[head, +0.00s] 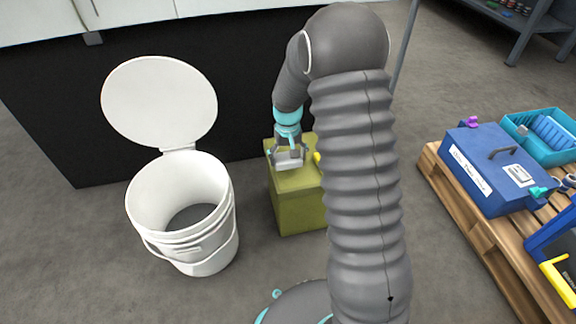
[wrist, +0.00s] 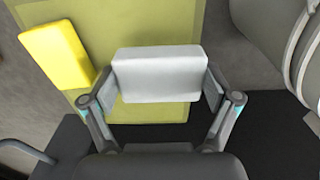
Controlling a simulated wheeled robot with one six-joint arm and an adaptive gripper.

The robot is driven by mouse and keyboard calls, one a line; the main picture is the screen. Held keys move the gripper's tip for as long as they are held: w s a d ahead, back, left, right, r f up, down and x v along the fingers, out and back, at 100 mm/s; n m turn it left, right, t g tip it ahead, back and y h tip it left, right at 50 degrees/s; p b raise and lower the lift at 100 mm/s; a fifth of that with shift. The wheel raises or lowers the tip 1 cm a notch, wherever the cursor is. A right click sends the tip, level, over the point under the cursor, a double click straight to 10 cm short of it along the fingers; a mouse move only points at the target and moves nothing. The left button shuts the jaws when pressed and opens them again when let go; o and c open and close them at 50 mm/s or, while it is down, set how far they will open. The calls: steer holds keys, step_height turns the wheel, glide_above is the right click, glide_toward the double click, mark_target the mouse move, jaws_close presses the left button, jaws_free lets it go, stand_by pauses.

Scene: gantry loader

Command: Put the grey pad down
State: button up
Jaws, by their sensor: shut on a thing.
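The grey pad (wrist: 158,74) is a pale block between the two fingers of my gripper (wrist: 160,88) in the wrist view. My gripper is shut on it, one finger at each end. In the head view the pad (head: 289,162) shows in my gripper (head: 289,155), over the top of a yellow-green box (head: 299,200). I cannot tell whether the pad touches the box top or is held just above it.
A yellow block (wrist: 56,53) lies at the box top's edge beside the pad. A white bucket (head: 190,245) with its lid up stands left of the box. A wooden pallet (head: 463,222) with a blue case (head: 488,175) is at the right. Bare floor lies between.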

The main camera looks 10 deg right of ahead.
mark_target(288, 165)
steer(key=shift+f, duration=1.75)
steer(key=shift+f+b, duration=0.1)
steer(key=shift+b, duration=0.2)
steer(key=o, duration=0.9)
steer(key=shift+c, duration=0.2)
